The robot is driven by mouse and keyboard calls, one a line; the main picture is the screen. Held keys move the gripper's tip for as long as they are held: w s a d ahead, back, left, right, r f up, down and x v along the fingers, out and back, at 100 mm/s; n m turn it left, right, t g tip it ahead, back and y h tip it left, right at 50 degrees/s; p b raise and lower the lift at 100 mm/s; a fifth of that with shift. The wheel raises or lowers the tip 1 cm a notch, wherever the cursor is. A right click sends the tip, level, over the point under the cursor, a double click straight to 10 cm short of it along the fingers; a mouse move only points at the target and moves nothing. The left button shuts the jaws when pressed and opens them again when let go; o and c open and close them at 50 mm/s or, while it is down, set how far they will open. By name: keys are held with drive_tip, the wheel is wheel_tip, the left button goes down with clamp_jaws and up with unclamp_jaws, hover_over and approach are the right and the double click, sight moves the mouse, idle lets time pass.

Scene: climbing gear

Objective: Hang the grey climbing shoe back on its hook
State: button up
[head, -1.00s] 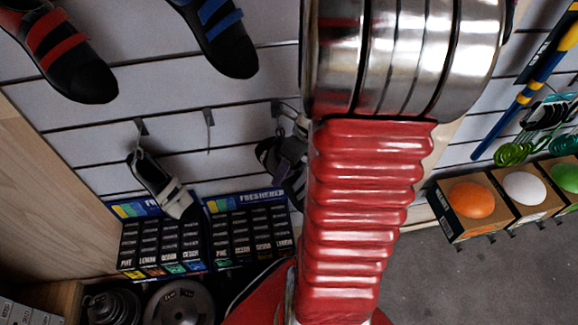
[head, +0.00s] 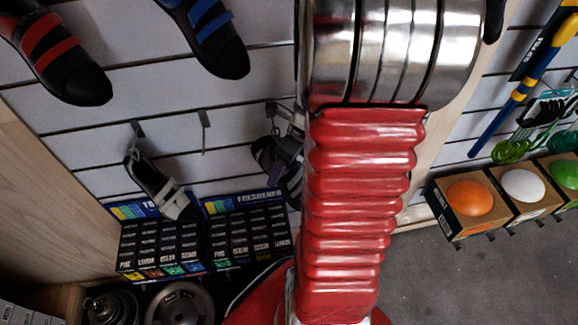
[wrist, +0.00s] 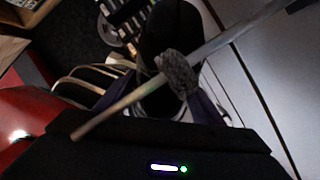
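A grey and dark shoe (head: 276,160) hangs by the wall just left of my red arm, partly hidden by it, below a hook (head: 277,108). In the wrist view a grey rod (wrist: 225,40) crosses diagonally, with a rough grey loop (wrist: 178,72) at its middle. A dark shoe (wrist: 170,30) with purple sides is behind and below the rod. The dark body of my gripper (wrist: 160,150) fills the bottom edge, close to the rod. Its fingers cannot be made out, and in the head view the gripper is hidden behind my arm.
A black and pale grey shoe (head: 155,185) hangs further left, with an empty hook (head: 205,130) between. Shoes with red straps (head: 60,55) and blue straps (head: 210,35) hang above. Boxes of fresheners (head: 250,235) stand below. Ball boxes (head: 470,200) are at right.

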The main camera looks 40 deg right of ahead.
drive_tip(key=o, duration=0.3)
drive_tip(key=shift+w, duration=0.15)
drive_tip(key=shift+r, duration=0.2)
drive_tip(key=v, duration=0.7)
drive_tip(key=shift+w, duration=0.15)
drive_tip(key=shift+r, duration=0.1)
drive_tip(key=shift+s+d, duration=0.1)
drive_tip(key=shift+s, duration=0.3)
drive_tip(key=shift+s, duration=0.15)
